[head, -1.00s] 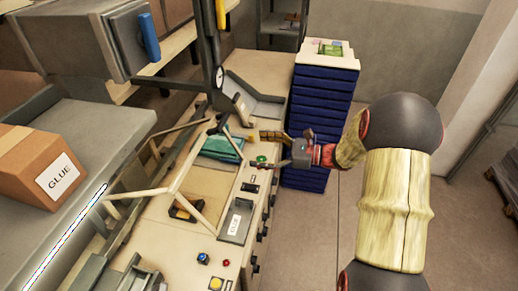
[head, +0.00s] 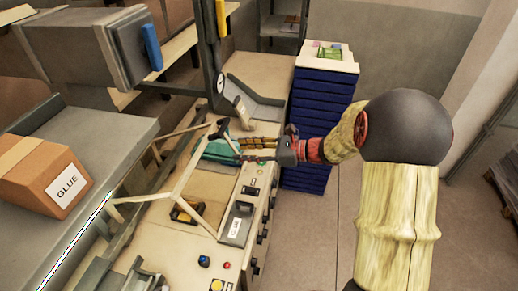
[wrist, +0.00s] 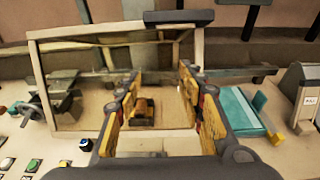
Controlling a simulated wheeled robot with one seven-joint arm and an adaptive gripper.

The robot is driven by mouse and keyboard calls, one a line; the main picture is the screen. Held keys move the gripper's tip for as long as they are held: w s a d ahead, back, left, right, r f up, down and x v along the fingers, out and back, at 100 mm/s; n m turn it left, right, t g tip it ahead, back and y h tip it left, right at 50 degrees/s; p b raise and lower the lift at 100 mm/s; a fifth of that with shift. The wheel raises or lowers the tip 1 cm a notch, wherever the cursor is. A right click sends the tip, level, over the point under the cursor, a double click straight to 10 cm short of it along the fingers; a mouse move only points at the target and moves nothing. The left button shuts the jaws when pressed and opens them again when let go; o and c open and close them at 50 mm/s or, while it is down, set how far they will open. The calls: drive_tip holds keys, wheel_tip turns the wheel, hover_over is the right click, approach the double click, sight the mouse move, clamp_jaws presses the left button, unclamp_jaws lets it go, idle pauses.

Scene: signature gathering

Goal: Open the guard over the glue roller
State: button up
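The guard is a cream bar frame (head: 184,178) standing raised over the machine bed in the head view. In the wrist view its frame (wrist: 92,30) spans the left and middle, with a dark grip piece (wrist: 178,17) on the top bar. My gripper (head: 236,149) reaches in from the right, above the bed near the guard's far end. In the wrist view my gripper (wrist: 158,84) has its two yellow-padded fingers spread with nothing between them. The grip piece shows beyond the fingertips; I cannot judge the remaining gap. I cannot make out the roller clearly.
A teal block (head: 218,150) lies on the bed by my fingers. A yellow-black item (head: 187,211) is within the frame. Buttons line the right edge, including a blue one (head: 204,261). A blue crate stack (head: 318,125) stands behind my wrist. A GLUE box (head: 45,182) sits left.

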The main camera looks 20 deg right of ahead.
drive_tip(key=shift+x, duration=0.95)
drive_tip(key=shift+c, duration=0.7)
drive_tip(key=r, duration=0.1)
drive_tip(key=r+p, duration=0.1)
drive_tip(key=shift+w+a+r, duration=0.2)
drive_tip(key=shift+a+r, duration=0.15)
drive_tip(key=shift+c, duration=1.2)
drive_tip(key=shift+w+a+r, duration=0.1)
drive_tip(key=shift+a+r, duration=0.1)
drive_tip(key=shift+r, duration=0.25)
drive_tip(key=shift+c, duration=1.3)
clamp_jaws()
drive_tip(key=shift+r, duration=0.1)
drive_tip(key=shift+g+h, duration=0.4)
drive_tip(key=shift+h, duration=0.2)
drive_tip(key=w+a+r+p, duration=0.1)
drive_tip(key=r+p, duration=0.1)
drive_tip(key=r, duration=0.1)
drive_tip(key=a+r+p, duration=0.1)
drive_tip(key=r+p, duration=0.1)
drive_tip(key=r, duration=0.1)
drive_tip(key=w+a+r+p, duration=0.1)
drive_tip(key=r+p, duration=0.2)
drive_tip(key=shift+w+a, duration=0.25)
drive_tip(key=shift+w, duration=0.05)
drive_tip(key=w+a+r+p, duration=0.2)
drive_tip(key=w+a+r, duration=0.1)
drive_tip(key=a+r, duration=0.2)
drive_tip(key=shift+w+r, duration=0.3)
drive_tip(key=shift+r, duration=0.5)
